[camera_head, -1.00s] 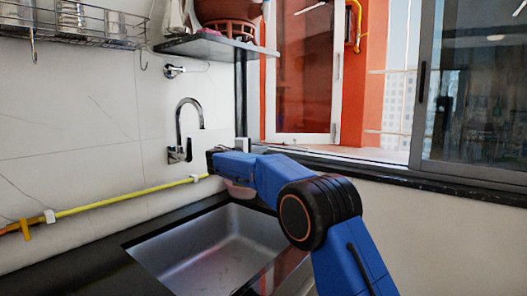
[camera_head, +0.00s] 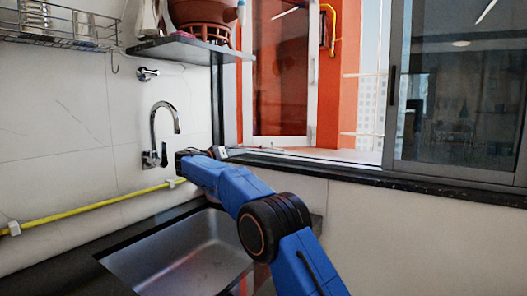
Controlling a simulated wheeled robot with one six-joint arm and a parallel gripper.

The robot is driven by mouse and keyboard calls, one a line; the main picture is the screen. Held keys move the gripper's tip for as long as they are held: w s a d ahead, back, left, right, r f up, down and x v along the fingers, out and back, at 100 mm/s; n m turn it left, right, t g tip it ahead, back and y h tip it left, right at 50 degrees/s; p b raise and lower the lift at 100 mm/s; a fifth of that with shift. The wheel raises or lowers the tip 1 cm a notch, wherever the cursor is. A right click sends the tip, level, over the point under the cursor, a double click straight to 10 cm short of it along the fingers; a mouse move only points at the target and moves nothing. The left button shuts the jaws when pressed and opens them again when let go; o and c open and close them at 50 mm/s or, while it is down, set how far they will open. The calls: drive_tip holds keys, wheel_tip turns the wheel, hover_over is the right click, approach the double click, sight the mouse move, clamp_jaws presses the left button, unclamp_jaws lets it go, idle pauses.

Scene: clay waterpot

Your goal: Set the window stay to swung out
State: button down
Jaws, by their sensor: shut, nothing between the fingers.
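The open window sash (camera_head: 281,75) has a white frame and dark reddish glass and stands at the left of the window opening. A thin light bar (camera_head: 262,151), perhaps the window stay, lies low along the sill at its foot; it is too small to tell its setting. My gripper (camera_head: 222,152) shows only as a small dark and pale piece behind my blue wrist, near the left end of the sill. It is shut and seems empty. Whether it touches the bar cannot be told.
A tap (camera_head: 162,135) stands on the wall left of my wrist, above a steel sink (camera_head: 185,255). A shelf (camera_head: 188,48) with a clay pot (camera_head: 203,12) hangs above. A yellow pipe (camera_head: 95,208) runs along the wall. A sliding pane (camera_head: 455,95) covers the right side.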

sight(269, 148)
drive_tip(key=m, duration=0.3)
drive_tip(key=m+g, duration=0.1)
drive_tip(key=m, duration=0.2)
drive_tip(key=shift+s+f+h, duration=0.2)
drive_tip(key=shift+h, duration=0.2)
drive_tip(key=x, duration=1.4)
